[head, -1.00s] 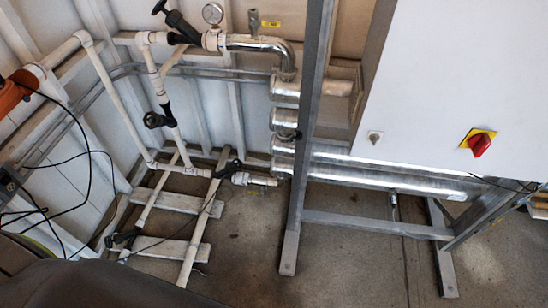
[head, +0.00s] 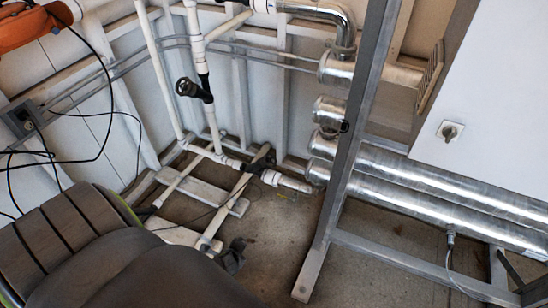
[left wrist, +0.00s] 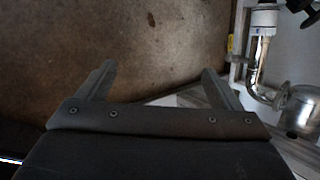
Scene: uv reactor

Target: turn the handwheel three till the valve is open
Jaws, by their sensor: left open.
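I cannot tell which handwheel is number three. In the head view a black handwheel (head: 185,88) sits on the white upright pipe, left of centre. Another black valve handle (head: 264,164) sits low on the white pipe near the silver end piece. In the left wrist view part of a black handwheel (left wrist: 312,18) shows at the top right corner. My left gripper (left wrist: 158,80) has its two fingers wide apart with nothing between them, over bare floor. A dark shape low in the head view may be its tip. My right gripper is out of view.
Silver pipes (head: 425,182) run behind a grey steel frame post (head: 353,150). A white cabinet (head: 500,90) with a grey switch stands at right. A silver elbow (left wrist: 262,65) is right of my left gripper. Black cables hang at left. The floor is open in front.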

